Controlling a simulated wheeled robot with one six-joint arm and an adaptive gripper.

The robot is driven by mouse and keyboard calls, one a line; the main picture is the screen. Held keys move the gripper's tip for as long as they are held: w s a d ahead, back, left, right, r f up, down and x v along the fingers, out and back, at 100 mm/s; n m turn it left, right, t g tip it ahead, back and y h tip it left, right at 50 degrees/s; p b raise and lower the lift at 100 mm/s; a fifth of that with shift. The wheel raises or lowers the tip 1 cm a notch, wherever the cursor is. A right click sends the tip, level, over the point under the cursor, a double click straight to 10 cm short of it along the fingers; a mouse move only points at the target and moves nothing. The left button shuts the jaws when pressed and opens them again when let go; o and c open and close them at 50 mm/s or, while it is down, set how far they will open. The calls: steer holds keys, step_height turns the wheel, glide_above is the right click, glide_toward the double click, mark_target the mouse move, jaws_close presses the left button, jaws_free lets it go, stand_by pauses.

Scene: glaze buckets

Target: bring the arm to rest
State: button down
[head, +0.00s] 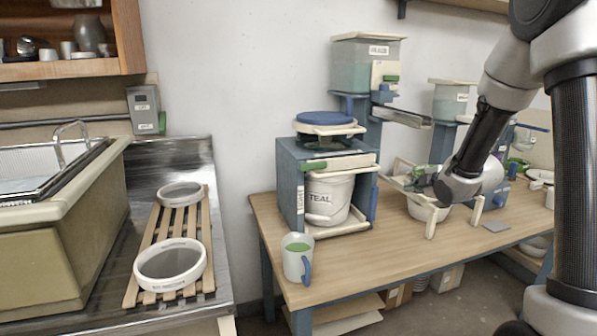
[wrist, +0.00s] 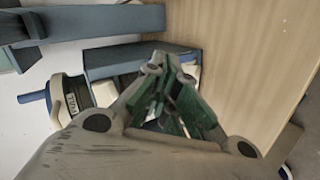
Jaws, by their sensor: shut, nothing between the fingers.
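My gripper (head: 412,179) is in front of the wooden table's back part in the head view, to the right of the blue stand (head: 290,185) with the white TEAL bucket (head: 322,211). In the wrist view my gripper (wrist: 160,65) has its grey fingers with green pads drawn together, shut and empty. My arm reaches in from the right, bent, with the gripper pointing left. Whether the fingertips touch anything I cannot tell.
A white bowl (head: 427,210) sits below my gripper. Dispensers (head: 366,66) stand behind. White rings (head: 170,264) lie on a slatted rack by the sink at left. The front tabletop is clear.

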steer(key=s+d+r+m+g+h, duration=0.2)
steer(key=s+r+m, duration=0.3)
steer(key=s, duration=0.3)
steer(key=s+d+r+m+g+h, duration=0.1)
steer(key=s+d+r+m+h, duration=0.1)
steer(key=s+r+m, duration=0.5)
steer(key=s+a+m+g, duration=0.2)
steer(key=s, duration=0.9)
steer(key=s+a+f+m+g+y, duration=0.1)
steer(key=s+a+m+g, duration=0.1)
steer(key=s, duration=1)
steer(key=shift+s+f+m+y, duration=0.2)
steer(key=shift+m+y, duration=0.1)
steer(key=shift+m, duration=0.4)
steer(key=shift+w+d, duration=0.1)
